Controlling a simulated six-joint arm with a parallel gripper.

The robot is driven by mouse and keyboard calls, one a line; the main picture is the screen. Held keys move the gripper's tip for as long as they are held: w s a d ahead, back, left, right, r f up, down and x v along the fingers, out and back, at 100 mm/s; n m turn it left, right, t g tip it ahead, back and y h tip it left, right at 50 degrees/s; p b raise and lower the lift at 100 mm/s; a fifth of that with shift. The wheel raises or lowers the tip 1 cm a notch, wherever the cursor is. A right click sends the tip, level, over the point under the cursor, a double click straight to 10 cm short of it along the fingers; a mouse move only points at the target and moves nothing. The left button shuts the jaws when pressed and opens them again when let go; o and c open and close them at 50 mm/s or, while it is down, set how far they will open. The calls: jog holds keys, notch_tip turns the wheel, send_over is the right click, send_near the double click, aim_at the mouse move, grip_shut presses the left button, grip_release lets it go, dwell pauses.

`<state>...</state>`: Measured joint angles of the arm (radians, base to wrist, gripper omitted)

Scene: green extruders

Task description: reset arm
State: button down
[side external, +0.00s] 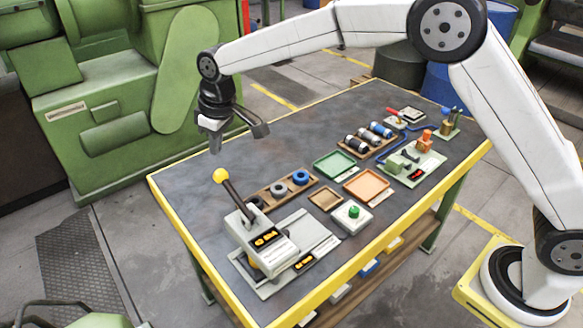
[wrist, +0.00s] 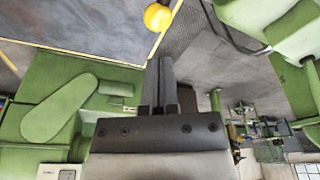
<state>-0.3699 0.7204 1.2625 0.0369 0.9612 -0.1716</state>
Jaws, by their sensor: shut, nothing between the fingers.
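My gripper (side external: 215,145) hangs in the air above the far left part of the dark table (side external: 205,185). Its fingers point downward and it is clear of everything on the table. In the wrist view my gripper (wrist: 161,62) shows its fingers together with nothing between them. My white arm arches over the table from its base at the right.
A lever press (side external: 262,243) with a yellow ball knob (side external: 220,175) stands on the near left of the table. Behind it lie a wooden holder with rings (side external: 300,177), a green tray (side external: 334,164) and an orange tray (side external: 366,184). A green machine (side external: 120,110) stands beyond the table.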

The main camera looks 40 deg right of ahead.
jog(key=shift+d, duration=0.1)
jog(key=shift+s+d, duration=0.25)
jog(key=shift+d, duration=0.3)
jog(key=s+d+f+m, duration=0.3)
jog(key=s+d, duration=0.7)
jog(key=s, duration=0.3)
jog(key=s+d+f+m+h, duration=0.1)
jog(key=s+d+f+m, duration=0.2)
jog(key=s+d, duration=0.7)
jog(key=s, duration=0.3)
jog(key=shift+s+d+t, duration=0.15)
jog(key=shift+d+t, duration=0.15)
